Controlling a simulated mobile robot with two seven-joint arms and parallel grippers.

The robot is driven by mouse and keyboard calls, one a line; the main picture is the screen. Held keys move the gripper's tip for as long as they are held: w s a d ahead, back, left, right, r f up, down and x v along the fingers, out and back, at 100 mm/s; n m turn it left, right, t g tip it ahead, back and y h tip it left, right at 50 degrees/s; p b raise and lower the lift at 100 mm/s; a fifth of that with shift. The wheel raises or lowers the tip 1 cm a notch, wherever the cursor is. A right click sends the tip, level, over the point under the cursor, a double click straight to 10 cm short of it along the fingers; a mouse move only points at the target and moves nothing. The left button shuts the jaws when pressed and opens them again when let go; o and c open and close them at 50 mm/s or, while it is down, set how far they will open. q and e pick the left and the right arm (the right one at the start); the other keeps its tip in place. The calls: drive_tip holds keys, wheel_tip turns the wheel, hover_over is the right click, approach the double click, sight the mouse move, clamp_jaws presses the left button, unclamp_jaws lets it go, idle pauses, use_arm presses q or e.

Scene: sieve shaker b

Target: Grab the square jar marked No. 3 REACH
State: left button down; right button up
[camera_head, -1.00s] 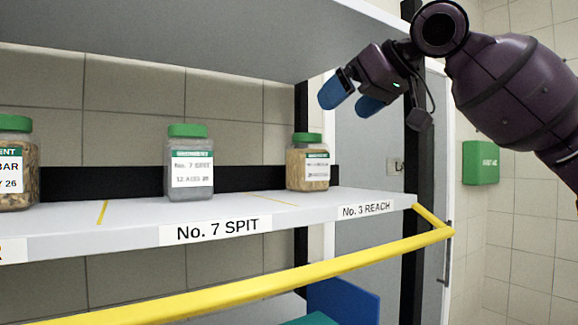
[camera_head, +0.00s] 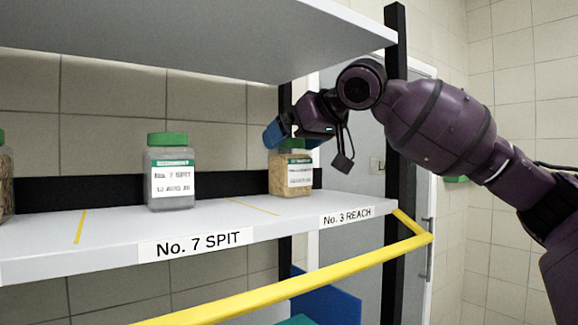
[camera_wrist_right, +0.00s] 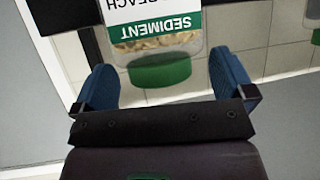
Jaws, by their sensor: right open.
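The square jar above the shelf label No. 3 REACH (camera_head: 347,215) is clear with a green lid and tan contents. This jar (camera_head: 290,180) stands upright on the shelf at its right end. In the right wrist view the jar (camera_wrist_right: 155,42) appears upside down, its label reading SEDIMENT and part of REACH. My right gripper (camera_head: 286,135) is open, its blue fingers at the height of the lid. In the wrist view the gripper (camera_wrist_right: 163,85) has a finger on either side of the green lid, with gaps. Whether it touches is unclear. My left gripper is out of view.
The No. 7 SPIT jar (camera_head: 170,175) stands to the left on the same shelf (camera_head: 110,240). A higher shelf (camera_head: 190,35) hangs above. A yellow rail (camera_head: 320,278) runs along the front, and a black post (camera_head: 395,150) stands at the right.

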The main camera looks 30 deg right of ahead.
drive_tip(key=c, duration=1.6)
drive_tip(key=shift+o, duration=0.2)
